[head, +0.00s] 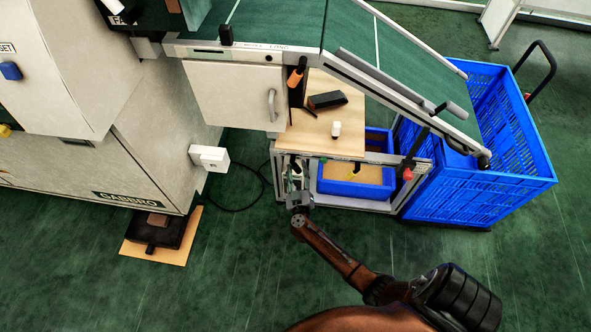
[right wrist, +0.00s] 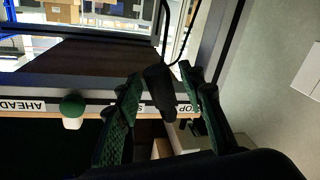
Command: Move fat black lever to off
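In the right wrist view a fat black lever (right wrist: 160,88) stands out from a frame edge with a white label strip. It lies between the two green-padded fingers of my right gripper (right wrist: 163,120), with a visible gap to each finger. My right gripper also shows in the head view (head: 296,180), at the front left edge of the wooden shelf, where it hides most of what is there. The gripper is open. Whether the lever touches either finger deeper in cannot be told. My left gripper is not in view.
A green-and-white knob (right wrist: 72,110) sits left of the lever beside an "AHEAD" label. The wooden shelf (head: 320,135) holds a black object (head: 327,100). A blue crate (head: 465,195) stands right. A cream machine (head: 90,165) stands left.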

